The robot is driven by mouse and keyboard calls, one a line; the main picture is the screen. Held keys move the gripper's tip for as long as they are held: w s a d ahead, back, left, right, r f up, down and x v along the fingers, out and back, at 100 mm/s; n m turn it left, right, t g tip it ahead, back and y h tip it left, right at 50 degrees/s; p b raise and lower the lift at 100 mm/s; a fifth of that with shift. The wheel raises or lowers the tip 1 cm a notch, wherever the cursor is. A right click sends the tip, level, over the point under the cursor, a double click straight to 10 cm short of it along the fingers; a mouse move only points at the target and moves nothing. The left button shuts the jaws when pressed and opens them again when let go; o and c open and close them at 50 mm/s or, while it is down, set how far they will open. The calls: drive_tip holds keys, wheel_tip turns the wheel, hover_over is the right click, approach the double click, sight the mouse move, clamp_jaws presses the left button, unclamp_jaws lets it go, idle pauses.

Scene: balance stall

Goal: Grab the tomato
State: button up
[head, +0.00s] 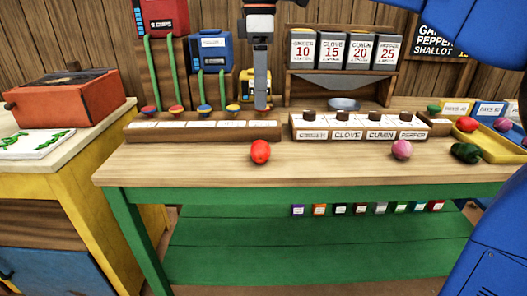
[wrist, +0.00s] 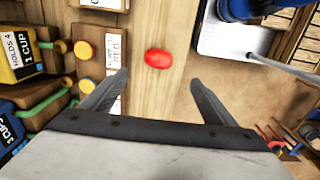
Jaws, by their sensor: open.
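The tomato (head: 260,151), round and bright red, sits on the wooden counter near its front edge, left of centre. In the wrist view the tomato (wrist: 158,58) lies ahead, between the lines of the two fingers and slightly beyond their tips. My gripper (head: 262,104) points down above the back of the counter in the head view, seen edge-on so its fingers overlap. In the wrist view my gripper (wrist: 160,77) is open with nothing between its dark fingers. The tomato is apart from both fingers.
A labelled wooden strip (head: 204,131) and a spice rack (head: 357,127) stand behind the tomato. A pink shallot-like item (head: 401,149) and a dark green pepper (head: 466,152) lie to the right, near a yellow tray (head: 497,151). Counter around the tomato is clear.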

hover_over(260, 143)
drive_tip(key=f, duration=0.9)
drive_tip(key=shift+s+d+f, duration=0.1)
drive_tip(key=shift+s+f, duration=0.15)
drive_tip(key=shift+f, duration=0.1)
drive_tip(key=shift+w+f, duration=0.2)
drive_tip(key=shift+f, duration=2.75)
drive_tip(key=c, duration=1.1)
